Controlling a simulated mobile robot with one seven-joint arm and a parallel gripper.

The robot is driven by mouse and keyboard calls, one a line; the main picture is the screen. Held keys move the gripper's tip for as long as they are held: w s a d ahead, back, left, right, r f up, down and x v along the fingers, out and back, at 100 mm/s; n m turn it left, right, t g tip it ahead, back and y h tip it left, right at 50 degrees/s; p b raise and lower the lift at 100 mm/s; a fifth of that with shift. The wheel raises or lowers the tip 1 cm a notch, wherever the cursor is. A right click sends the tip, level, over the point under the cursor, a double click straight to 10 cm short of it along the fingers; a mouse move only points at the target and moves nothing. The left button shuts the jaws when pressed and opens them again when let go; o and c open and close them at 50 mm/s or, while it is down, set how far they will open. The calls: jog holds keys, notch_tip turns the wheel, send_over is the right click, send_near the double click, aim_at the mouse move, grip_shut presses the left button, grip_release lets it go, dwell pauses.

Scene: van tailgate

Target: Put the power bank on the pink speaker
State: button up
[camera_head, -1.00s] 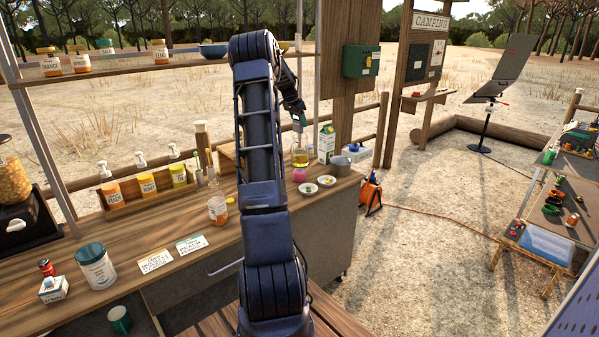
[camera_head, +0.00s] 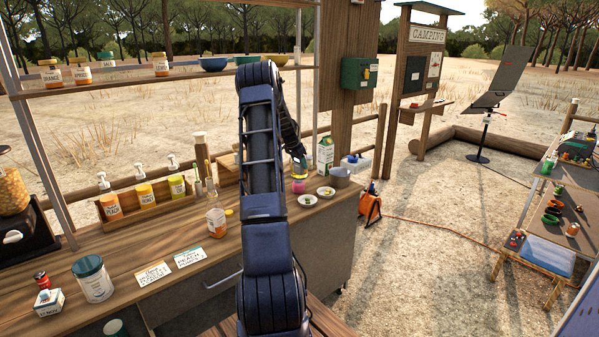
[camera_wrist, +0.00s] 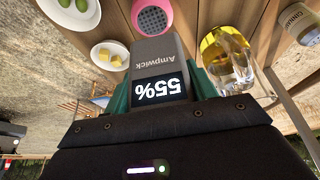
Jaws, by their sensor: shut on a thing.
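The power bank (camera_wrist: 160,62) is a dark grey block marked "Ampwick" with a screen reading 55%. My gripper (camera_wrist: 161,86) is shut on it, with a green finger on each side. The pink speaker (camera_wrist: 153,17) is round with a dotted grille and sits on the wooden counter, just past the power bank's far end in the wrist view. In the head view the pink speaker (camera_head: 298,186) shows just below my gripper (camera_head: 298,160). The power bank appears apart from the speaker, but the height of the gap is hard to tell.
A glass jug of yellow liquid (camera_wrist: 230,62) stands close beside the power bank in the wrist view. Two small plates (camera_head: 307,201) (camera_head: 326,192) with food, a carton (camera_head: 325,154) and a grey pot (camera_head: 340,177) stand nearby.

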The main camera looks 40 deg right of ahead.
aim_at(299, 170)
jog(key=shift+f, duration=2.2)
jog(key=shift+f, duration=0.1)
jog(key=o, duration=1.1)
